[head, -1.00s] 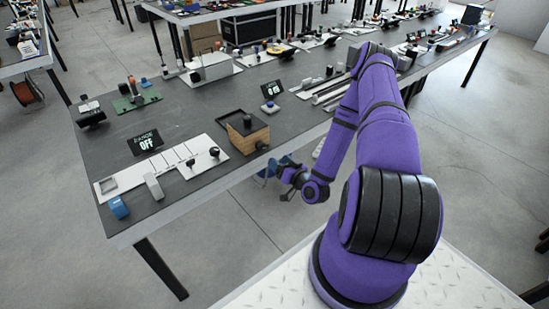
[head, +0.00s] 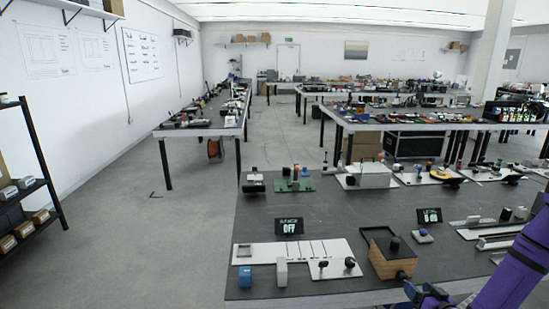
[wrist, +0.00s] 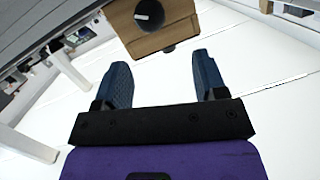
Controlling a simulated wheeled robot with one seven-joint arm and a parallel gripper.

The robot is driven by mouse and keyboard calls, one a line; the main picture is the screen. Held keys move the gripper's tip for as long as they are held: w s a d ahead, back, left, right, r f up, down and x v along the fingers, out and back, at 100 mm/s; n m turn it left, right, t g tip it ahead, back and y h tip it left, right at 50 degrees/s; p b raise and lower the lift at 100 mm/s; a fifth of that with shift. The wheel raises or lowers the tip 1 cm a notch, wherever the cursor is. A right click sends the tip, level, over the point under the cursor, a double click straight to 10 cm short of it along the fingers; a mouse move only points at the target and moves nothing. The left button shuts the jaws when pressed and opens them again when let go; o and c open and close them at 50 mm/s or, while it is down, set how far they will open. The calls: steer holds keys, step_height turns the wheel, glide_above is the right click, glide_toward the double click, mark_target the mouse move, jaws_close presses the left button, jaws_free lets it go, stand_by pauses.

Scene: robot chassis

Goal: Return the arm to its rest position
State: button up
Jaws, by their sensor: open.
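My purple arm (head: 512,270) shows at the bottom right of the head view. My gripper (wrist: 163,78) fills the lower middle of the wrist view, with two blue fingers spread apart and nothing between them. In the wrist view a wooden box (wrist: 160,38) with a round black knob is just beyond the fingertips, apart from them. The same wooden box (head: 392,262) stands at the front edge of the dark table in the head view. The gripper is low by that edge there, partly cut off by the frame.
Other workbenches stand behind. A shelf (head: 25,180) is at the left, with clear floor (head: 150,240) between.

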steer(key=w+r+n+g+h, duration=0.1)
steer(key=w+r+n+g, duration=0.1)
steer(key=r, duration=0.6)
steer(key=w+r+n+g, duration=0.2)
steer(key=w+r+g, duration=0.1)
steer(key=r, duration=0.4)
steer(key=s+a+r+g+h, duration=0.1)
steer(key=s+a+r+h, duration=0.1)
steer(key=r, duration=0.6)
steer(key=s+a+r+g+h, duration=0.1)
steer(key=s+a+r, duration=0.2)
steer(key=r, duration=0.5)
steer(key=s+a+r+m+g, duration=0.1)
steer(key=s+a+r, duration=0.2)
steer(key=s, duration=0.6)
steer(key=s+a+r+m+g+y, duration=0.1)
steer(key=s+a+r, duration=0.3)
steer(key=s+r, duration=0.3)
steer(key=s+a+r+m+g, duration=0.1)
steer(key=s+a+r, duration=0.3)
steer(key=s, duration=0.7)
steer(key=shift+s+r+g, duration=0.15)
steer(key=shift+r+g, duration=0.15)
steer(key=shift+r, duration=0.55)
